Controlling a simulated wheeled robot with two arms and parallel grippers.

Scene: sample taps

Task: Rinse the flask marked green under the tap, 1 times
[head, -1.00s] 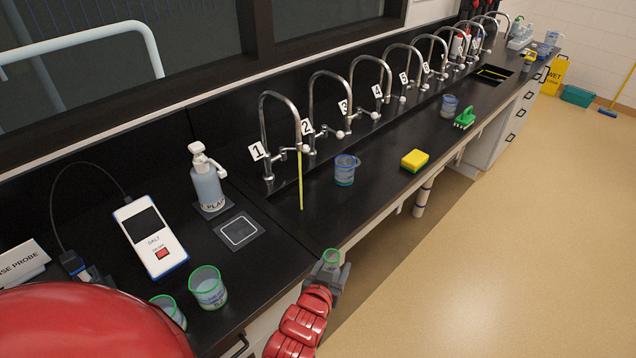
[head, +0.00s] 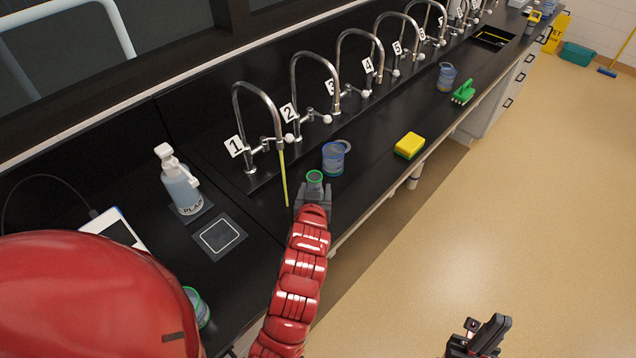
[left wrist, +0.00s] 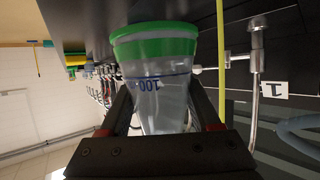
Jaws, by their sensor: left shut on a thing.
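My left gripper (head: 313,190) is shut on a clear flask with a green rim (head: 315,178) and holds it at the counter's front side, near tap 1. The left wrist view shows the flask (left wrist: 160,85) between the fingers, with a blue "100" mark. Tap 1 (head: 258,110) is a curved metal spout beside its label. A thin yellow line (head: 284,178) hangs below its spout, left of the flask and apart from it in the head view. My right gripper (head: 482,335) is low at the right over the floor; its finger gap is unclear.
A yellow sponge (head: 409,145) and green brush (head: 463,93) lie farther along the counter. Another green-rimmed vessel (head: 198,308) is partly hidden by my red body.

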